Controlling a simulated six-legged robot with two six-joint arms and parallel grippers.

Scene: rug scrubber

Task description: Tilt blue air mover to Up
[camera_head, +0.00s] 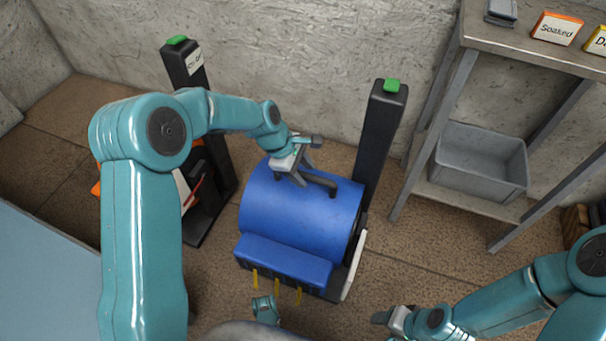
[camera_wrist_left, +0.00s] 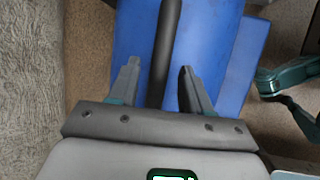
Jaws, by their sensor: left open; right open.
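The blue air mover (camera_head: 290,215) stands on the floor in the middle of the head view, with a rounded blue drum body and a flat blue ledge at its front. A dark bar handle (camera_head: 322,184) sits on its top. My left gripper (camera_head: 303,166) is at the handle from above. In the left wrist view its open fingers (camera_wrist_left: 159,68) lie on either side of the dark handle (camera_wrist_left: 167,35), with the blue body beneath. I cannot tell whether a finger touches the handle. My right gripper (camera_head: 385,324) is open and empty at the lower right, apart from the air mover.
Dark posts with green tops stand left (camera_head: 187,70) and right (camera_head: 381,130) behind the air mover. A metal shelf (camera_head: 455,80) at the right holds a grey bin (camera_head: 480,160) and a "Soaked" sign (camera_head: 556,28). The concrete wall (camera_head: 300,50) is close behind.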

